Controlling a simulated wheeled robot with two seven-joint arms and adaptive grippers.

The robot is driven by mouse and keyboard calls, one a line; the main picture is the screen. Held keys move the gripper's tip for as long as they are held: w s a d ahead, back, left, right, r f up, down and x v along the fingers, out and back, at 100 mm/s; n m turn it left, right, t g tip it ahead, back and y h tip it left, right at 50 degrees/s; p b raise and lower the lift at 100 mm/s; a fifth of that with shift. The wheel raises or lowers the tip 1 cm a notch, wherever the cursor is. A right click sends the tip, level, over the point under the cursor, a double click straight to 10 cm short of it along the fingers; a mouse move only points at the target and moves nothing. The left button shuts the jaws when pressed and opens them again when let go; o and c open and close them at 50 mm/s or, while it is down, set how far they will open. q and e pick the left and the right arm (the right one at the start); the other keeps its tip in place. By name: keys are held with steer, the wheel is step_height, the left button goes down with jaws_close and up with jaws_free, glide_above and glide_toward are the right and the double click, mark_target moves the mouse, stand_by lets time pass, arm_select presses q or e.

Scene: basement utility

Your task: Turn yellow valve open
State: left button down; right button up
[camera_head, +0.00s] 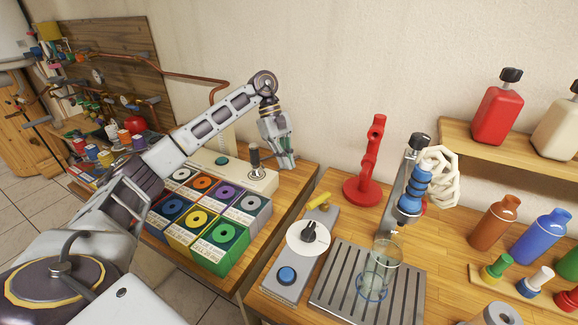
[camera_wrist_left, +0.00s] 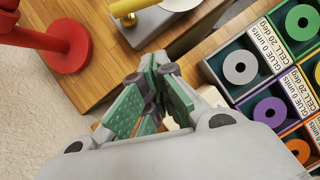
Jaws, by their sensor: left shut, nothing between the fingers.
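A yellow handle (camera_head: 318,200) lies at the back end of a grey control box (camera_head: 288,290) on the wooden bench. The box also has a white dial with a black knob (camera_head: 309,232) and a blue button. In the left wrist view, the yellow handle (camera_wrist_left: 128,6) shows as a short cylinder at the top edge, cut off by the frame. My left gripper (camera_head: 287,163) points down, left of and behind the handle, apart from it. In the left wrist view its green-padded fingers (camera_wrist_left: 158,68) are together and hold nothing. My right gripper is not in view.
A red stand (camera_head: 366,170) rises behind the control box. Boxes of coloured spools (camera_head: 219,250) sit below my left arm. Pipes and small valves (camera_head: 95,95) are at far left.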

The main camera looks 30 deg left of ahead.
mark_target(318, 204)
arm_select(q)
steer(key=shift+n, duration=0.5)
steer(key=s+d+f, duration=0.1)
steer(key=d+f, duration=0.1)
steer(key=s+d+f, duration=0.1)
steer(key=d+f, duration=0.2)
steer(key=s+d+f+p, duration=0.1)
steer(key=d+f, duration=0.1)
steer(key=shift+d+f, duration=0.25)
steer(key=shift+d, duration=0.15)
steer(key=shift+s+d+n+t+b, duration=0.35)
steer(key=shift+s+n+t+b, duration=0.25)
steer(key=shift+n+b, duration=0.35)
steer(key=shift+s+d+r+b, duration=0.15)
steer(key=shift+s+d+b, duration=0.15)
steer(key=shift+d+b, duration=0.1)
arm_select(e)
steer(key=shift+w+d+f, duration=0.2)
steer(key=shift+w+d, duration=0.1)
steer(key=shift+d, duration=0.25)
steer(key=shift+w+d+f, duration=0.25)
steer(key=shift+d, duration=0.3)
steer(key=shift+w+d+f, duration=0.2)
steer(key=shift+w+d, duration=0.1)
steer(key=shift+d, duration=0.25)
